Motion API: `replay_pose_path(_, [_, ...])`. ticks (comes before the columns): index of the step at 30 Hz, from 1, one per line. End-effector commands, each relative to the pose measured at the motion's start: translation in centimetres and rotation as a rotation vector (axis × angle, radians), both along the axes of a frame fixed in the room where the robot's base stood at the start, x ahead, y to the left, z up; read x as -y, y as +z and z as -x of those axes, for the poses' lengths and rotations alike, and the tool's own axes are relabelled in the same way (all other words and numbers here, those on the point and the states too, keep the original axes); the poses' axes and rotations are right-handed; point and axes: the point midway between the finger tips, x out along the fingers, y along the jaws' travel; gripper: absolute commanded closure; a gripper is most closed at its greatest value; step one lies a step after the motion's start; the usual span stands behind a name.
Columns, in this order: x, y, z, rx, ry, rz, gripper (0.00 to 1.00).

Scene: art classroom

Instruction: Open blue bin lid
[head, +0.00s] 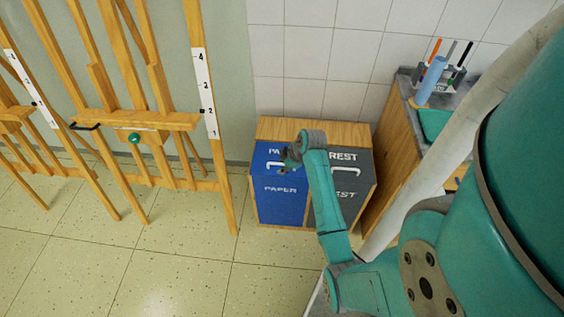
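The blue bin (281,203) labelled PAPER stands against the tiled wall, left of a dark grey bin marked REST, in a wooden housing. Its blue lid (264,161) looks closed, with a pale handle (276,167) near its front edge. My gripper (287,161) is small in the head view and appears over the lid, beside the handle. My arm hides part of the lid and part of the grey bin. I cannot tell whether the gripper touches the handle, or whether its fingers are open.
The grey REST bin (345,200) adjoins on the right. Wooden easels (150,122) stand at the left. A wooden cabinet (392,160) with a counter, a blue bottle (431,80) and a pen holder is at the right. The tiled floor (190,265) in front is clear.

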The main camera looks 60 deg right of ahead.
Motion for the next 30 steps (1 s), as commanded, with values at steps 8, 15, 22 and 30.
replay_pose_path(8, [5.1,3.1,0.9,-0.035,0.065,-0.020,0.63])
replay_pose_path(15, [5.4,1.6,0.1,-0.040,0.074,-0.025,0.63])
replay_pose_path(22, [5.4,-2.1,-1.6,-0.040,0.073,-0.024,0.63])
replay_pose_path(30, [5.5,-5.5,-3.2,-0.039,0.072,-0.024,0.63])
